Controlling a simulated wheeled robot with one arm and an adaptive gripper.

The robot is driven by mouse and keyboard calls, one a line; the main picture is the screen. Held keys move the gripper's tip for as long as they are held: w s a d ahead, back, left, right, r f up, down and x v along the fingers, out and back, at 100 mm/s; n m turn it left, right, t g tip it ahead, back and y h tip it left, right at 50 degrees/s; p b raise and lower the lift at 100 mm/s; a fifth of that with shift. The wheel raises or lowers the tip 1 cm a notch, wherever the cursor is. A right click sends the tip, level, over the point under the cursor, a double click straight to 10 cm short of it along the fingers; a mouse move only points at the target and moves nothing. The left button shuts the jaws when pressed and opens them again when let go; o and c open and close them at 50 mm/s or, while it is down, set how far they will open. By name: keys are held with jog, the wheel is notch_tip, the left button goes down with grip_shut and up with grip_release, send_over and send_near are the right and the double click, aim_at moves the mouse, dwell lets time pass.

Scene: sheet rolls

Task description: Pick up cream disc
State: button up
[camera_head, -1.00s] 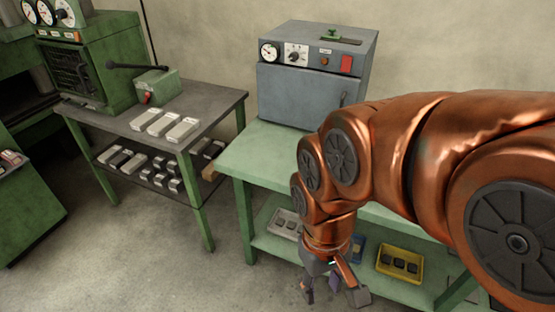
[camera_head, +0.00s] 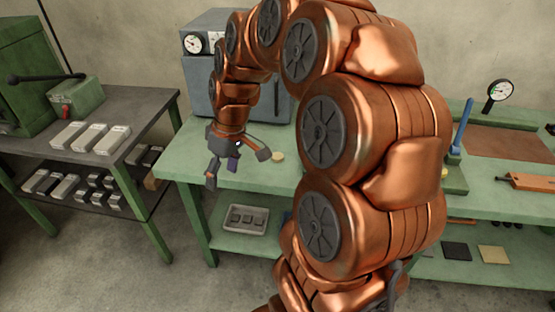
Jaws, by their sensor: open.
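The cream disc (camera_head: 277,156) is small and round and lies flat on the green table (camera_head: 185,160), in front of the grey oven box. My gripper (camera_head: 232,172) hangs from the arm over the left part of that table, to the left of the disc. Its fingers point down and are spread open, with nothing seen between them. The rightmost finger is close to the disc in the picture; I cannot tell the gap in depth. My copper arm hides much of the table's middle.
A grey oven box (camera_head: 200,88) stands behind my gripper. A dial gauge (camera_head: 498,92), a brown mat (camera_head: 505,140) and a wooden-handled tool (camera_head: 530,181) are on the right. A grey tray (camera_head: 245,217) sits on the lower shelf. Metal blocks (camera_head: 90,138) lie on the left table.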

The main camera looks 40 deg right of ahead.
jog(key=w+d+f+t, duration=0.25)
jog(key=w+d, duration=0.25)
jog(key=d, duration=0.7)
jog(key=h+b, duration=0.1)
jog(key=b, duration=0.1)
send_near(278, 156)
jog(key=shift+w+f+t, duration=0.1)
jog(key=shift+f+t, duration=0.15)
jog(key=shift+f, duration=0.3)
jog(key=shift+p+x, duration=1.4)
jog(key=shift+x, duration=2.25)
jog(key=c, duration=1.1)
jog(key=shift+r, duration=0.1)
